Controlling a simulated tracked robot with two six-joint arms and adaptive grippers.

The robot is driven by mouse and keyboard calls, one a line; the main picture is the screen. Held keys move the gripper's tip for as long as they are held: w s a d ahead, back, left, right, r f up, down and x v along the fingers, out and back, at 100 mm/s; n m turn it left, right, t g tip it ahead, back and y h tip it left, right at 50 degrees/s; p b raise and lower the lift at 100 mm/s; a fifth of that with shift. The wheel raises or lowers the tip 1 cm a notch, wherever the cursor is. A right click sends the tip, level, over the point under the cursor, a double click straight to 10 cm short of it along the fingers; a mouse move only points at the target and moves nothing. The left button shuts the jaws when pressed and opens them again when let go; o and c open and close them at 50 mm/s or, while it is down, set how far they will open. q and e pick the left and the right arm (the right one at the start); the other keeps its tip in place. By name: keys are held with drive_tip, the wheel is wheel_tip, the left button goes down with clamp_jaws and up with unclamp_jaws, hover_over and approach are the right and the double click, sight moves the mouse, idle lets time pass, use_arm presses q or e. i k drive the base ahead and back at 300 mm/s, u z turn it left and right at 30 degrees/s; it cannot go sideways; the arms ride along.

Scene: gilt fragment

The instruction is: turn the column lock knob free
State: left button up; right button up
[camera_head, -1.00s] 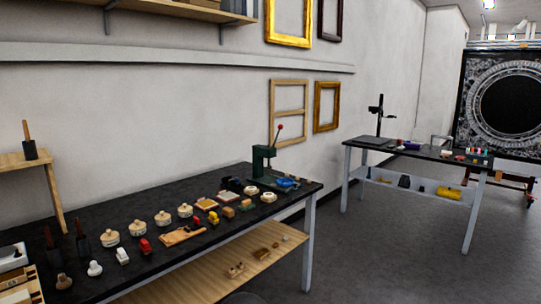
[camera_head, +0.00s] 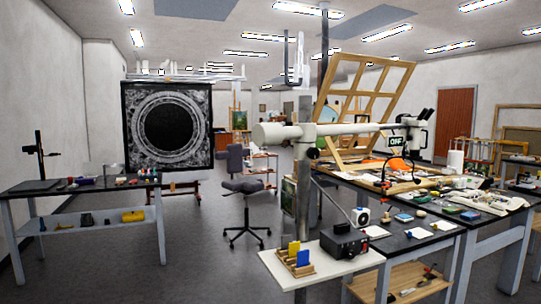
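A thick grey column (camera_head: 303,205) rises at the centre right and carries a white horizontal boom (camera_head: 350,129) with a microscope (camera_head: 417,122) at its right end. A small dark knob-like part (camera_head: 313,153) shows on the column just below the boom; its detail is too small to read. A second, thin black column (camera_head: 39,150) with a dark head stands on the left table. I cannot tell from the picture which column the knob belongs to. Neither of my grippers is in view.
A white shelf (camera_head: 310,268) with a dark control box (camera_head: 343,241) and a small wooden rack (camera_head: 296,262) juts out by the grey column. A cluttered bench (camera_head: 440,243) stands right. An office chair (camera_head: 243,190) is behind. Open grey floor (camera_head: 190,265) lies between the tables.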

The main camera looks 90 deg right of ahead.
sight(312, 153)
drive_tip(key=z, duration=0.2)
drive_tip(key=i, duration=0.3)
drive_tip(key=z, duration=2.5)
drive_tip(key=k, duration=0.45)
drive_tip(key=z, duration=0.5)
drive_tip(key=i, duration=1.5)
drive_tip(key=u, duration=0.4)
